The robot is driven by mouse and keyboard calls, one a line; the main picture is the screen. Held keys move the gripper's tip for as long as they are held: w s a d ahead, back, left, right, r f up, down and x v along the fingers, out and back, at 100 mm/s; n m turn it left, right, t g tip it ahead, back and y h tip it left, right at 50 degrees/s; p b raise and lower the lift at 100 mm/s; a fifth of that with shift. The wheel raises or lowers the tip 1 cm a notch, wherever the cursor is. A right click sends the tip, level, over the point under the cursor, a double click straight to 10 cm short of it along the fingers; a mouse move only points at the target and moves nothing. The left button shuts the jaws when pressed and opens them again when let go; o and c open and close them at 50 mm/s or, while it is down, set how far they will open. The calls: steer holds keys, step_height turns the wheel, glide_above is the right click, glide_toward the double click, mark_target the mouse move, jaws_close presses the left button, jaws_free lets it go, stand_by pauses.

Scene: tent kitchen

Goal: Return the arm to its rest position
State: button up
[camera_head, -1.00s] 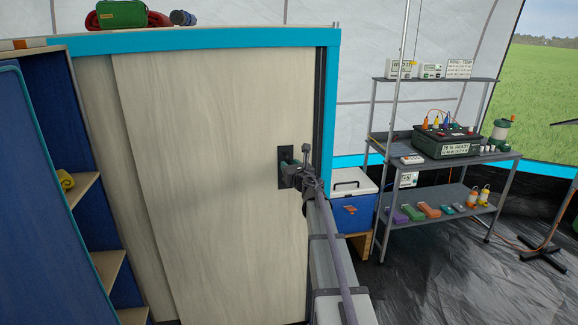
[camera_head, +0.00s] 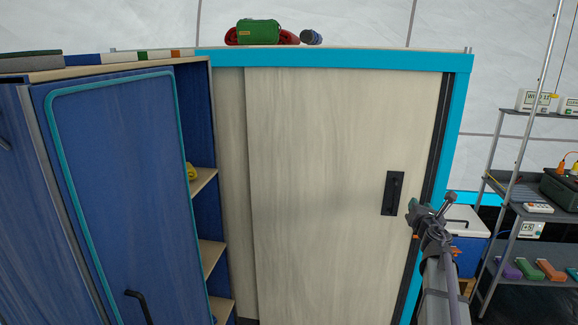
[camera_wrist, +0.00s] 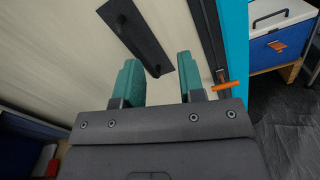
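My gripper (camera_head: 424,212) is at the right of the head view, just right of the black handle plate (camera_head: 393,193) on the pale sliding door (camera_head: 330,180). In the wrist view my gripper (camera_wrist: 160,85) shows two green fingers spread apart with nothing between them. The handle plate (camera_wrist: 135,36) lies beyond the fingertips there, apart from them. My arm reaches up from the lower right of the head view.
A blue cabinet (camera_head: 120,190) with a dark handle stands at left, with shelves beside it. A white-lidded blue cooler (camera_head: 470,252) and a metal rack (camera_head: 505,195) stand at right. A green bag (camera_head: 258,32) lies on top of the sliding-door cabinet.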

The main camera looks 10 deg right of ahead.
steer(key=s+d+f+m+g+h+p, duration=0.3)
steer(key=s+m+g+h, duration=0.45)
steer(key=m, duration=1.05)
steer(key=s+a+f+m+g+y, duration=0.3)
steer(key=s+a+m+g+y, duration=0.15)
steer(key=s+m, duration=0.2)
steer(key=s+a+m+g+y+p, duration=0.1)
steer(key=s+a+y+p, duration=0.1)
steer(key=a, duration=0.9)
steer(key=s+a+m+g+y+p, duration=0.2)
steer(key=s+a, duration=0.3)
steer(key=a, duration=0.6)
steer(key=s+a+m+g+y+p, duration=0.1)
steer(key=s+a+y+p, duration=0.3)
steer(key=a, duration=0.7)
steer(key=shift+a+f+g+y, duration=0.3)
steer(key=shift+a+g, duration=0.1)
steer(key=shift+g, duration=0.3)
